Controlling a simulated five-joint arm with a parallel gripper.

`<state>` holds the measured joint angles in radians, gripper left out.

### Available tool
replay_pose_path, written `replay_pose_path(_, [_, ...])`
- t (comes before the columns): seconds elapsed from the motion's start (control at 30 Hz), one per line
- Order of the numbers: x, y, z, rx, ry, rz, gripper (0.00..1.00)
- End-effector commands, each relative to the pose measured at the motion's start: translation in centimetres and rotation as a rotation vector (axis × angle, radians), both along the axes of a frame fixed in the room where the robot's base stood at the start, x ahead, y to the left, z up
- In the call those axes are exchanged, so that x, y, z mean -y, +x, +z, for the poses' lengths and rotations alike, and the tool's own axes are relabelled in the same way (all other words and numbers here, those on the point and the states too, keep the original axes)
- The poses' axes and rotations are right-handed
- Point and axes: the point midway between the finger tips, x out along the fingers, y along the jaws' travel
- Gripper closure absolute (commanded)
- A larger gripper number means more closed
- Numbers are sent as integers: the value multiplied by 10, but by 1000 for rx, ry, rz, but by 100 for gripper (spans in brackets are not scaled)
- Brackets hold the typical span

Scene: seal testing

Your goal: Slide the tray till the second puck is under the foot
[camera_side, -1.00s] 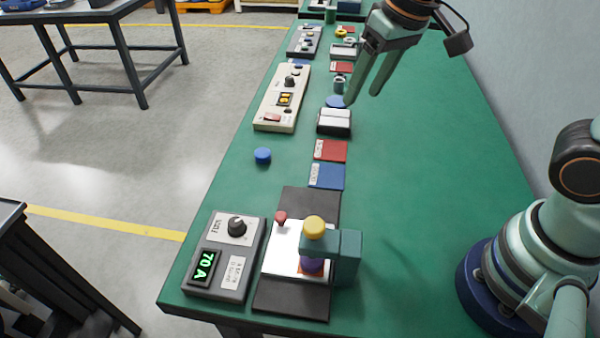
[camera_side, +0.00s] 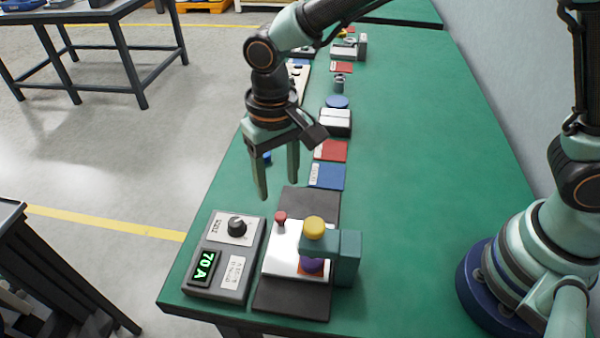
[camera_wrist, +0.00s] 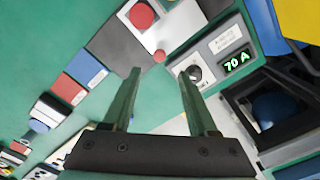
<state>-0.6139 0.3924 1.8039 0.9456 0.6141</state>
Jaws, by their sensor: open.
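The white tray (camera_side: 284,240) lies on a dark rail (camera_side: 290,298) at the bench's near end, with a red knob (camera_side: 280,217) at its far left corner. A teal press (camera_side: 347,258) with a yellow cap (camera_side: 314,226) stands over it. Its purple foot (camera_side: 312,265) is above an orange-red patch on the tray, mostly hidden. In the wrist view a red disc (camera_wrist: 142,14) shows on the tray (camera_wrist: 172,25); the small knob (camera_wrist: 160,56) is apart from it. My gripper (camera_side: 276,188) is open and empty, above and beyond the tray's far end.
A grey control box (camera_side: 228,255) with a dial and a display reading 70 A stands left of the tray. Blue (camera_side: 327,176) and red (camera_side: 331,150) labelled squares lie beyond the rail.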

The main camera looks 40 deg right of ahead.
Motion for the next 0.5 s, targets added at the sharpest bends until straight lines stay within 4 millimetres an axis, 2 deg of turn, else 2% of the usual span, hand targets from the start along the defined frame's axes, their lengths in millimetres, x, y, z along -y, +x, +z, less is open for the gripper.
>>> replay_pose_path(0.03, [1,-1,-12,-6,-4,0,41])
replay_pose_path(0.2, [1,-1,-45,-5,-3,0,41])
replay_pose_path(0.33, [1,-1,-64,-3,-2,0,41])
replay_pose_path(0.5, [1,0,-79,-2,-1,0,41])
